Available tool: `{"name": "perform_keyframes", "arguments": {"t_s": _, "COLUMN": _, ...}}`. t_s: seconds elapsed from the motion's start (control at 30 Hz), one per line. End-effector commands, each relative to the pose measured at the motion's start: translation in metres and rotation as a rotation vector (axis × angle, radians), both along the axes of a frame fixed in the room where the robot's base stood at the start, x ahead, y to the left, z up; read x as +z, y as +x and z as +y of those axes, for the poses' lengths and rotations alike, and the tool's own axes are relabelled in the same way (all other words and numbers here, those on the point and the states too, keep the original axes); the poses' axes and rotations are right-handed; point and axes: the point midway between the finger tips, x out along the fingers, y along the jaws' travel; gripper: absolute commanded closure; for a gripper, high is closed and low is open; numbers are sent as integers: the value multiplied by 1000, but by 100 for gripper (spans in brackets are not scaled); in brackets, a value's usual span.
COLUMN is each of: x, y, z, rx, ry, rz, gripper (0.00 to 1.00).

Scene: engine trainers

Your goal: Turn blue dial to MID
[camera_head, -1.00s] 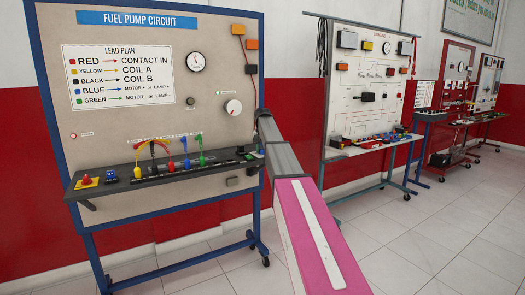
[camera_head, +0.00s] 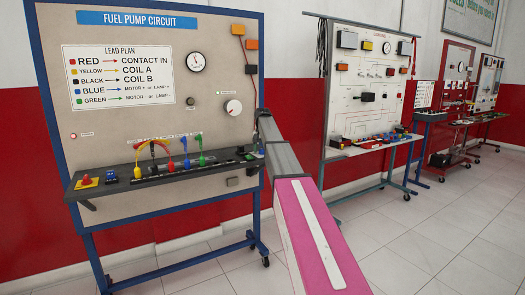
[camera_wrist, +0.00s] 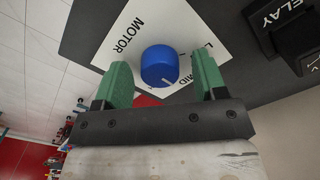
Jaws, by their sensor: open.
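The blue dial (camera_wrist: 159,66) shows in the wrist view on a white label plate (camera_wrist: 137,21) printed MOTOR, MID and a partly hidden word starting with L. A short white line on the dial's face points to the lower right, on the side where MID is printed. I cannot tell whether it lines up exactly. My gripper (camera_wrist: 161,80) is open, with one green finger on each side of the dial and a visible gap to each. In the head view my arm reaches the right end of the panel's ledge. The dial is not clearly visible there.
A black block marked RELAY (camera_wrist: 285,25) is close to the right finger in the wrist view. The fuel pump board (camera_head: 120,125) carries a ledge (camera_head: 160,178) with several coloured leads. Other trainer boards (camera_head: 370,85) stand to the right.

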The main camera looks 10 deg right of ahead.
Motion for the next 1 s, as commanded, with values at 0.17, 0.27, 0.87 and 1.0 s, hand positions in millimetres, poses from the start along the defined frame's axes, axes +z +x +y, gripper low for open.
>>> {"name": "perform_keyframes", "arguments": {"t_s": 0.17, "x": 19, "y": 1, "z": 0, "rx": 0, "ry": 0, "rz": -1, "gripper": 35}}
{"name": "perform_keyframes", "arguments": {"t_s": 0.27, "x": 37, "y": 1, "z": 0, "rx": 0, "ry": 0, "rz": -2, "gripper": 35}}
{"name": "perform_keyframes", "arguments": {"t_s": 0.87, "x": 107, "y": 0, "z": 0, "rx": 0, "ry": 0, "rz": 0, "gripper": 35}}
{"name": "perform_keyframes", "arguments": {"t_s": 1.0, "x": 107, "y": 0, "z": 0, "rx": 0, "ry": 0, "rz": 0, "gripper": 35}}
